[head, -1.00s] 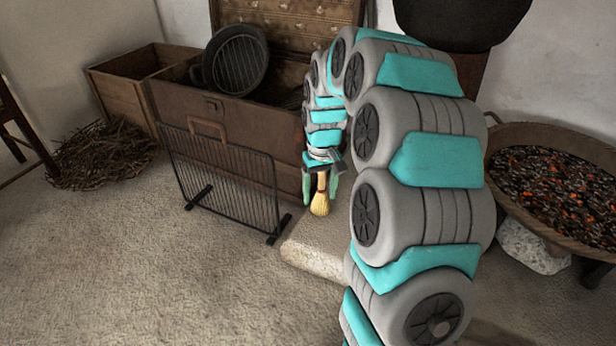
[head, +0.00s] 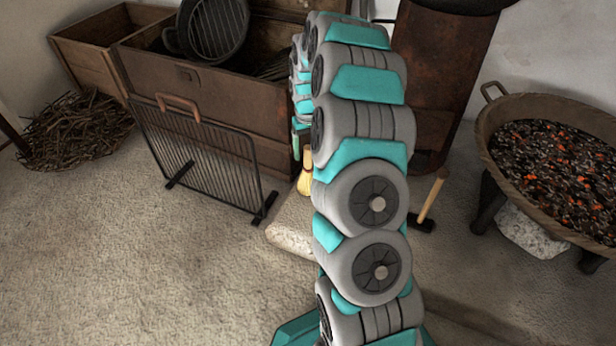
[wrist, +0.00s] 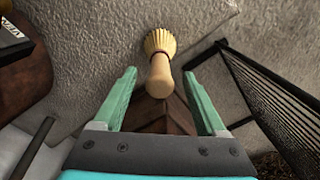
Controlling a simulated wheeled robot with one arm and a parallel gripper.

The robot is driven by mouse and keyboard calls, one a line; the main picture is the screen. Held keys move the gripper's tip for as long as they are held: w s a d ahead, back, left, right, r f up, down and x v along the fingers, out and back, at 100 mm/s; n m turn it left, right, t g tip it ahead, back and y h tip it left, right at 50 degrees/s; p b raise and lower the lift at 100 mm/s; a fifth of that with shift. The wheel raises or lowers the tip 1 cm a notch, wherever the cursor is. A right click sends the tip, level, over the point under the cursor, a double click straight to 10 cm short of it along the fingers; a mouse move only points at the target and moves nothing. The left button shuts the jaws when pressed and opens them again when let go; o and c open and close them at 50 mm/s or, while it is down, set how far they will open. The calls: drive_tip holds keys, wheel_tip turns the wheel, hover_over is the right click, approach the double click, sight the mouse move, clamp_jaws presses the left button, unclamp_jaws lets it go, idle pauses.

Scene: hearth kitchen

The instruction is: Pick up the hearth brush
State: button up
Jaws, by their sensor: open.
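The hearth brush (head: 306,172) has pale yellow bristles and shows in the head view near the front of the wooden chest, bristles down. My arm hides part of it there. In the wrist view the brush (wrist: 160,62) points its light wooden handle toward my gripper (wrist: 160,78). My gripper is open, with one green finger on each side of the handle end and a gap on both sides. In the head view only a little of a green finger shows, just above the brush.
A black mesh fire screen (head: 205,160) stands close left of the brush, before the wooden chest (head: 215,92). A tool with a wooden handle (head: 432,198) stands to the right. A bowl of embers (head: 490,140) is at far right. Carpet at left front (head: 120,260) is clear.

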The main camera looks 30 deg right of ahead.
sight(308, 157)
wheel_tip(308, 157, down, 3)
drive_tip(key=shift+f, duration=0.15)
clamp_jaws()
idle(0.5)
